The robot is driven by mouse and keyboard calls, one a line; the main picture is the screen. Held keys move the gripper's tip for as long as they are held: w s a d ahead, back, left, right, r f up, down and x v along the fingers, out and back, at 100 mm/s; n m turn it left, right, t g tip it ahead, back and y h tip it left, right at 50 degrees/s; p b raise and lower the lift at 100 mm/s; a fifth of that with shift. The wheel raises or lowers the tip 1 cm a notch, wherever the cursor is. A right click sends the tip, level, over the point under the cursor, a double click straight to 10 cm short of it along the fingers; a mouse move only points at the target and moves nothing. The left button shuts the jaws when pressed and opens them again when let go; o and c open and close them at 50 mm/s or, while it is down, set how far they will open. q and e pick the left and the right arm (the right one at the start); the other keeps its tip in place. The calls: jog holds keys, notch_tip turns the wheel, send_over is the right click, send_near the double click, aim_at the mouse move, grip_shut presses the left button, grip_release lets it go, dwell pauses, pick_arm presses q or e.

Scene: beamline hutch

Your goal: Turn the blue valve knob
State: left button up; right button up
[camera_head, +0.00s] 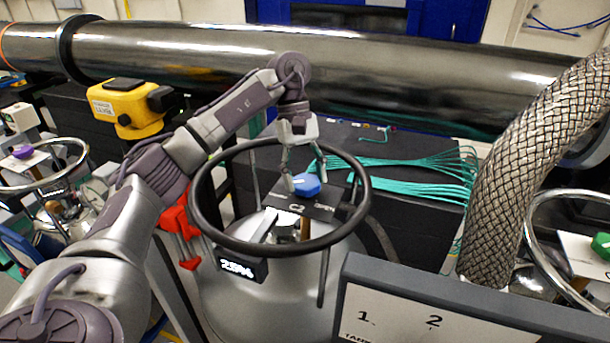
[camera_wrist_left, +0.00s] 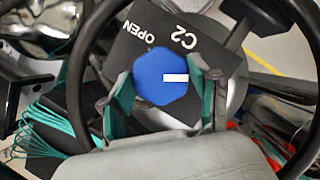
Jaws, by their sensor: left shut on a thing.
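The blue valve knob (camera_head: 307,184) sits on a dark plate (camera_head: 321,210) inside a black ring on top of a silver tank. In the left wrist view the blue knob (camera_wrist_left: 160,76) has a white mark pointing to the right, and its plate (camera_wrist_left: 205,28) reads "OPEN" and "C2". My left gripper (camera_head: 305,178) reaches down inside the ring from above. Its fingers are on either side of the knob and shut on it; the left wrist view shows both fingertips (camera_wrist_left: 163,90) beside it. My right gripper is not in view.
The black ring (camera_head: 196,205) surrounds the knob closely. A display (camera_head: 240,268) reading about 25% hangs at the tank's front. A braided hose (camera_head: 505,180) stands right, and a sign (camera_head: 440,320) is in front. Purple (camera_head: 23,152) and green (camera_head: 601,246) knobs are at the sides.

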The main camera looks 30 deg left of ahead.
pick_arm(q)
jog(key=o, duration=1.2)
jog(key=shift+c, duration=0.2)
jog(key=shift+r, duration=0.1)
jog(key=v, duration=1.2)
